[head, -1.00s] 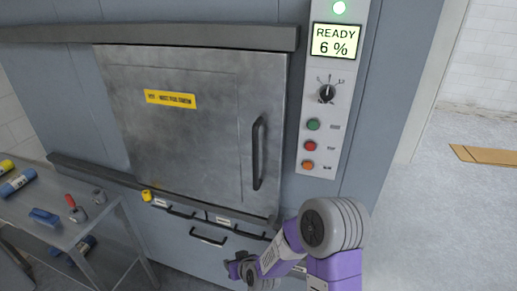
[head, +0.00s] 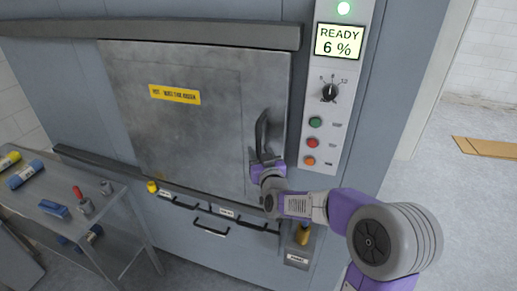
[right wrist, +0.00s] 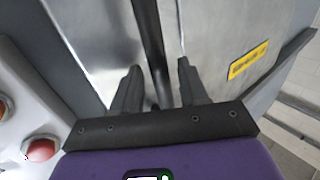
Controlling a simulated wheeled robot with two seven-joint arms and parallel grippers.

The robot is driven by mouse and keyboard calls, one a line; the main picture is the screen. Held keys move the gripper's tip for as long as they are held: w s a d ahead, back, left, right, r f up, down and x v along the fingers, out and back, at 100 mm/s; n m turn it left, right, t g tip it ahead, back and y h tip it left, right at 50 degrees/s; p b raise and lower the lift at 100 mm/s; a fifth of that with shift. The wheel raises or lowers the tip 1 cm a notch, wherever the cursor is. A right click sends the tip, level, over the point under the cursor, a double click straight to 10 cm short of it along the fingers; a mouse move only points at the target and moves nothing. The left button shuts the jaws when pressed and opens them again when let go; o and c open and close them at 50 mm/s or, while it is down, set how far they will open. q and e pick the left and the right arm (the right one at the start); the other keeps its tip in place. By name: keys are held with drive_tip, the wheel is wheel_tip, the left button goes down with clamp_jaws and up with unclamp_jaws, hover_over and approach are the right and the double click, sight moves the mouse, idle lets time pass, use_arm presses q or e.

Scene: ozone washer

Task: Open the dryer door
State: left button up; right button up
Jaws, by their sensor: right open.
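The dryer door (head: 200,110) is a grey metal panel with a yellow label; it looks closed in the head view. Its black vertical bar handle (head: 262,130) is near the right edge. My right gripper (head: 265,158) is at the lower part of the handle. In the right wrist view, the handle (right wrist: 150,45) runs between the two dark fingers of my right gripper (right wrist: 155,88). The fingers are open, with space on both sides of the bar. My left gripper is not in view.
A control panel (head: 325,150) with a lit "READY 6 %" screen, a knob and buttons is just right of the door. Drawer handles (head: 210,228) are below. A metal table (head: 95,215) with several small items stands at the left. Open floor is at the right.

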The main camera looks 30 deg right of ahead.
drive_tip(key=shift+x, duration=0.8)
clamp_jaws()
